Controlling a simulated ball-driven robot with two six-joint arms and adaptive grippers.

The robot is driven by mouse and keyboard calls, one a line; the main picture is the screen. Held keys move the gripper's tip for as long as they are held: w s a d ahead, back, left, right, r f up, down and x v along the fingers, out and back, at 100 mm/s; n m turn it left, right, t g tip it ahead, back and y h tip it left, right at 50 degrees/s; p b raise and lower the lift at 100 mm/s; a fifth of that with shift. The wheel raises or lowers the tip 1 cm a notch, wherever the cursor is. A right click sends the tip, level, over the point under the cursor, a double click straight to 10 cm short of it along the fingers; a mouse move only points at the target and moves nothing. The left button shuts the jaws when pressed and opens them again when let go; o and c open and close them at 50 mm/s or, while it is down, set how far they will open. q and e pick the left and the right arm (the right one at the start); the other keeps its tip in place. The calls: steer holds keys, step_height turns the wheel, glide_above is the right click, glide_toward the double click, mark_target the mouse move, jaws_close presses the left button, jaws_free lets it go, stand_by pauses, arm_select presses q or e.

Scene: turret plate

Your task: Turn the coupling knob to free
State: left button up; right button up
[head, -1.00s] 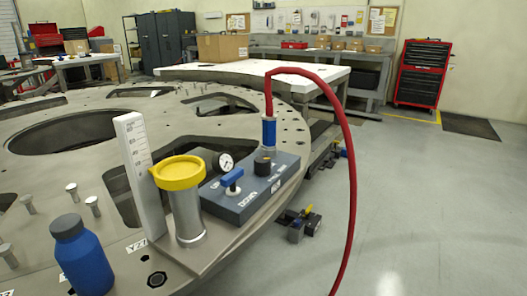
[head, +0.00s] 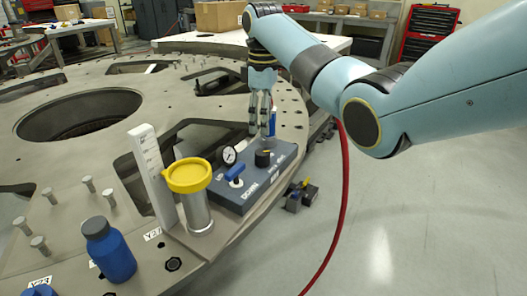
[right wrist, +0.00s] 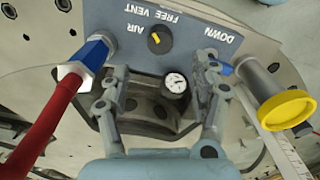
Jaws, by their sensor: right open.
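The coupling knob (head: 262,158) is black and round and sits on top of the blue-grey control box (head: 232,200). In the right wrist view the knob (right wrist: 160,42) shows a yellow pointer line, with the words AIR, VENT and FREE printed beside it. My right gripper (head: 262,130) points down just above the knob, apart from it. In the right wrist view my right gripper (right wrist: 163,66) is open and empty, with its two fingers spread wide and the knob showing between and beyond their tips. My left gripper is out of view.
A blue lever (head: 235,173) and a pressure gauge (head: 229,156) sit by the knob. A blue hose fitting (right wrist: 93,50) with a red hose (right wrist: 45,122) stands close to one finger. A yellow-capped cylinder (head: 188,176), white scale and blue bottle (head: 108,248) stand nearby.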

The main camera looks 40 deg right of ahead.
mark_target(264, 152)
step_height(264, 152, down, 11)
steer(key=shift+r, duration=0.2)
stand_by(0.3)
steer(key=c, duration=1.2)
